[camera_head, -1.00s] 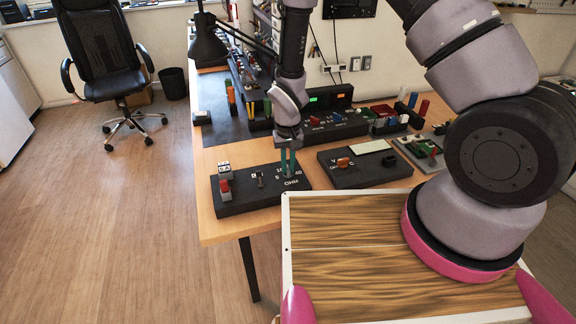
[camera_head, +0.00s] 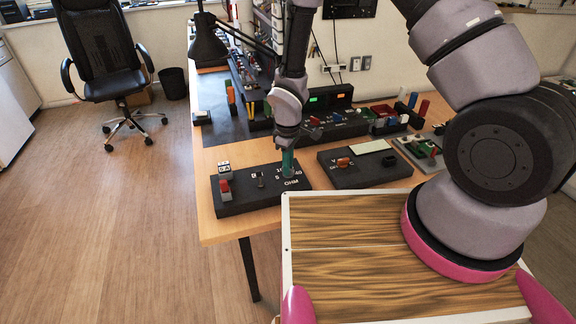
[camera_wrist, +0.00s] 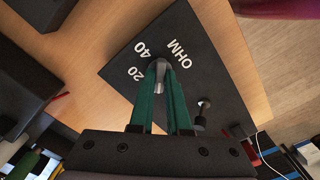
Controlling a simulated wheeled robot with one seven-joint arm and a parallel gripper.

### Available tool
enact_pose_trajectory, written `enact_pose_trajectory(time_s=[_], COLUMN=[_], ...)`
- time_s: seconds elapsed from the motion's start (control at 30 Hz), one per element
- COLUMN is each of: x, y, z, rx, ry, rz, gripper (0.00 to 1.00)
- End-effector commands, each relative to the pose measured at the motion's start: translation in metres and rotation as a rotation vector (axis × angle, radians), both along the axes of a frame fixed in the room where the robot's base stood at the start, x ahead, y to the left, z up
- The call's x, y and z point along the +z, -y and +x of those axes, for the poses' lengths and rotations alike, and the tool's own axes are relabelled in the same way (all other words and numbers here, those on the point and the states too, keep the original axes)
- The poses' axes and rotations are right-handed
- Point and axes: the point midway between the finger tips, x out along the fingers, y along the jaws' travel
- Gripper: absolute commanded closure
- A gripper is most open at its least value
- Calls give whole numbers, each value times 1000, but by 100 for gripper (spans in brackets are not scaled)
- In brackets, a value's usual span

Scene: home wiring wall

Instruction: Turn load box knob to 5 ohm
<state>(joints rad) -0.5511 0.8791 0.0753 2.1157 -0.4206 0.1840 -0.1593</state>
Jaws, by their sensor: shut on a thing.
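The load box (camera_head: 244,202) is a dark slab at the near edge of the bench, with white OHM lettering (camera_head: 291,184) and numbers on its right part. My gripper (camera_head: 288,172) stands over that right part, its green fingers pointing down. In the wrist view my gripper (camera_wrist: 160,85) is shut on the grey knob (camera_wrist: 160,72), whose tip shows between the fingertips. The load box (camera_wrist: 205,70) shows 20, 40 and OHM beside the knob. The other numbers are hidden behind the fingers there, so the knob's exact setting cannot be read.
A red rocker or lever (camera_head: 225,188) and a small metal toggle (camera_head: 260,179) stand on the load box, left of my gripper. A second dark box (camera_head: 365,172) with an orange knob stands close on the right.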

Motion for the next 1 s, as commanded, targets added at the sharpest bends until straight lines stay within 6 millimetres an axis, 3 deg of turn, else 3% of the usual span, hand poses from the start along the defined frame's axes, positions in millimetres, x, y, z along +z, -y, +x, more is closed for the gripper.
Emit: enact_pose_trajectory(time_s=[0.6, 1.0], x=[1, 1], y=[0, -1], z=[1, 1], rx=[550, 738], ry=[3, 3], rz=[1, 1], gripper=[100, 100])
